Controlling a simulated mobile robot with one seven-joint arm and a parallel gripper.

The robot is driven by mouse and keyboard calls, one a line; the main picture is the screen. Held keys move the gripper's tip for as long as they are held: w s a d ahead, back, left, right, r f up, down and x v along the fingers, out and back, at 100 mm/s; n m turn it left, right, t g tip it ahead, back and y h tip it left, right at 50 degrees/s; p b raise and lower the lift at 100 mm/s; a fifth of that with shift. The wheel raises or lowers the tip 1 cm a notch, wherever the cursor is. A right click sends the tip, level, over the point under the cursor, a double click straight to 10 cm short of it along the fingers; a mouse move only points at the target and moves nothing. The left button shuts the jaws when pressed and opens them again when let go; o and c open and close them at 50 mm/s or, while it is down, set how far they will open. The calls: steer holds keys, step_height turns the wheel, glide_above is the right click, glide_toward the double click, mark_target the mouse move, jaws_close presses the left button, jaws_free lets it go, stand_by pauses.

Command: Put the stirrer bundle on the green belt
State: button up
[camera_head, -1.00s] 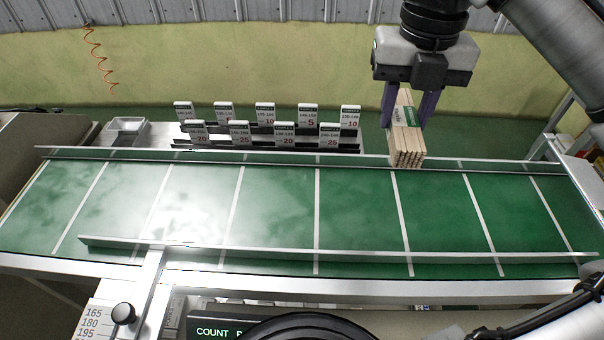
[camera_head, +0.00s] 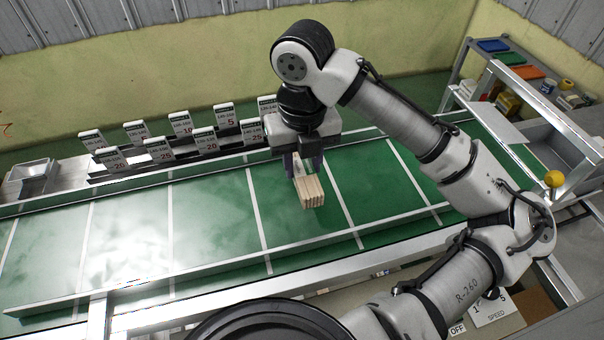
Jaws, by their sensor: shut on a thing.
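The stirrer bundle (camera_head: 310,191) is a block of pale wooden sticks with a wrapper partly showing. The bundle is over the green belt (camera_head: 213,222), between two white cross lines. I cannot tell whether its lower end touches the belt or hangs just above it. The far end of the bundle is partly hidden by my gripper.
Metal rails run along the belt, with the front rail (camera_head: 200,273) nearest. Several number cards (camera_head: 181,124) stand in a rack behind it, beside a small metal tray (camera_head: 33,176). A shelf with coloured bins (camera_head: 510,58) stands at the right. The left belt is clear.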

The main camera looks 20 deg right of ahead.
mark_target(302, 178)
steer(key=shift+f, duration=2.1)
steer(key=o, duration=1)
step_height(302, 178, up, 12)
steer(key=shift+r, duration=0.1)
steer(key=shift+s, duration=0.1)
